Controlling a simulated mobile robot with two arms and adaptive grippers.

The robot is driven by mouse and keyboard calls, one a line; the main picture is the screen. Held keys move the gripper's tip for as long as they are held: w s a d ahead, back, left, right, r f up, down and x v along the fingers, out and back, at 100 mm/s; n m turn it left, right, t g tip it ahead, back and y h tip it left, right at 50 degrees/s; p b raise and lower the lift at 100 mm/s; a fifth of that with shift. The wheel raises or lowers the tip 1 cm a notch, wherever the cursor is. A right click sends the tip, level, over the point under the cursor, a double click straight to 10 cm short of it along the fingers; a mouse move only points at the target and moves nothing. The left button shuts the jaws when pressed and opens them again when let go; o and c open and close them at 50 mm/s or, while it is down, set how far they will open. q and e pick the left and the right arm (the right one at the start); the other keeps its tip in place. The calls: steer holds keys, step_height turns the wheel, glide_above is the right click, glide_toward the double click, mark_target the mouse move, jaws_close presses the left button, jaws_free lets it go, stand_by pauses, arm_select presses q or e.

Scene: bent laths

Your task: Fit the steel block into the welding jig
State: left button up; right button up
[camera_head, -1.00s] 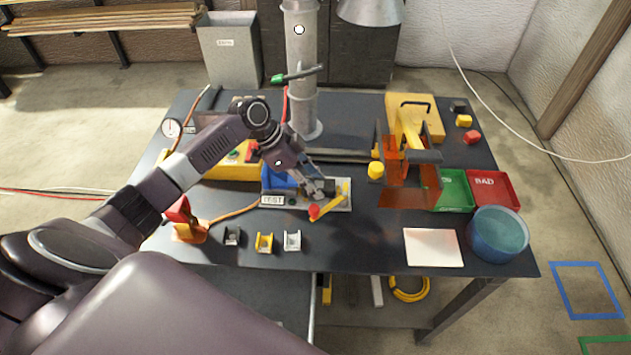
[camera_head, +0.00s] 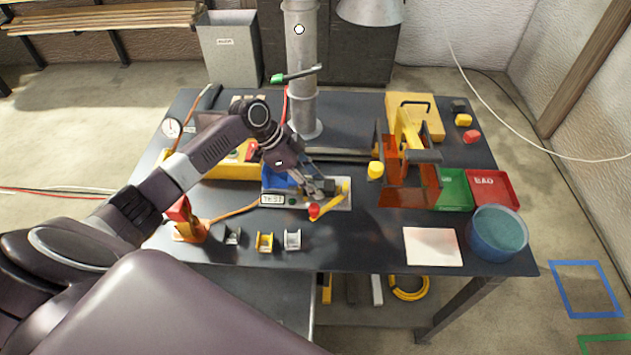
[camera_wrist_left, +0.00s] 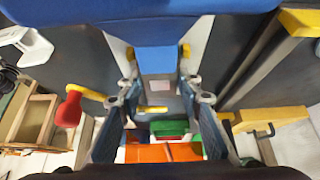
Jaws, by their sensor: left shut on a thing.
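My left gripper (camera_head: 322,186) is over the welding jig (camera_head: 341,207) and shut on a dark grey block, which I take to be the steel block (camera_head: 330,184). In the left wrist view the two fingertips (camera_wrist_left: 160,98) stand either side of a grey-blue piece, with the jig's blue body at the top of the picture. The jig has a pale base plate, a blue part at its left and a yellow lever with a red knob (camera_head: 314,210). The fingers hide the contact, so I cannot tell whether the block is seated. My right gripper is not in view.
A TEST display (camera_head: 285,200) stands at the jig's front left. An orange screen (camera_head: 405,190) stands right, near green (camera_head: 454,190) and red (camera_head: 494,188) trays. A grey column (camera_head: 301,75) rises behind.

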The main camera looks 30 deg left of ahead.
arm_select(q)
steer(key=o, duration=1.4)
steer(key=v, duration=1.2)
